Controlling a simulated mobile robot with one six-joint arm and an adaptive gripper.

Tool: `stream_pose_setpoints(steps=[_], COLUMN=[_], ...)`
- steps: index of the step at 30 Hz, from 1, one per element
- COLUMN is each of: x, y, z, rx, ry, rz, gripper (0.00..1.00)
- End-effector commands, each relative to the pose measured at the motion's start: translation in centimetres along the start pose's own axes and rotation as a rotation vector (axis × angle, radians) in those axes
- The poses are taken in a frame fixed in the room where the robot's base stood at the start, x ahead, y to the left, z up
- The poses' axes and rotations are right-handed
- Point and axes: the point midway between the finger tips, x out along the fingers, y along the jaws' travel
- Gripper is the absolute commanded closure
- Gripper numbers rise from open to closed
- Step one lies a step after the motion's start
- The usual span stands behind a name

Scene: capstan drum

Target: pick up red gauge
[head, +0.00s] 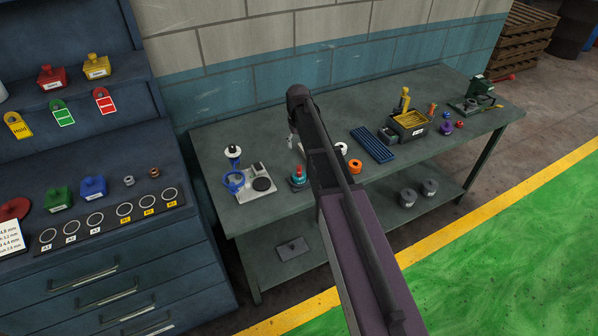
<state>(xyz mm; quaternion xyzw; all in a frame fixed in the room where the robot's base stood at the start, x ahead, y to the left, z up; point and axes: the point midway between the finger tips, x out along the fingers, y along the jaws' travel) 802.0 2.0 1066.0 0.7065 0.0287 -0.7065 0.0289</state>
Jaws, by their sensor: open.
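A red gauge (52,77), a block with a knob on top and a white label, stands on the upper shelf of the blue cabinet at the left. A yellow one (97,68) stands to its right. My gripper (292,141) shows only in small part beside the end of my dark arm, above the workbench. It is open and well to the right of the red gauge, with nothing seen in it. Most of the gripper is hidden by the arm.
Green (59,198) and blue (93,188) blocks stand on the cabinet's lower top, beside a strip of ringed spots (110,218). Tags hang below the shelf. The workbench (218,150) carries a blue-ringed stand (235,182), a blue rack (372,144) and a yellow bin (408,123).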

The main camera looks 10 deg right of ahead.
Motion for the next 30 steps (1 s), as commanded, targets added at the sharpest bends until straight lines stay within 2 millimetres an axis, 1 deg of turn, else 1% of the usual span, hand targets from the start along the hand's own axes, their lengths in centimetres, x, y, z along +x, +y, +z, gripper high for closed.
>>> stream_pose_setpoints(steps=[5,11,30], x=[0.1,1.1,6.0], y=[0.0,0.0,0.1], z=[0.0,0.0,0.0], rx=[0.000,0.000,0.001], ry=[0.000,0.000,0.000], rz=[0.000,0.000,0.000], gripper=[0.31,0.31,0.31])
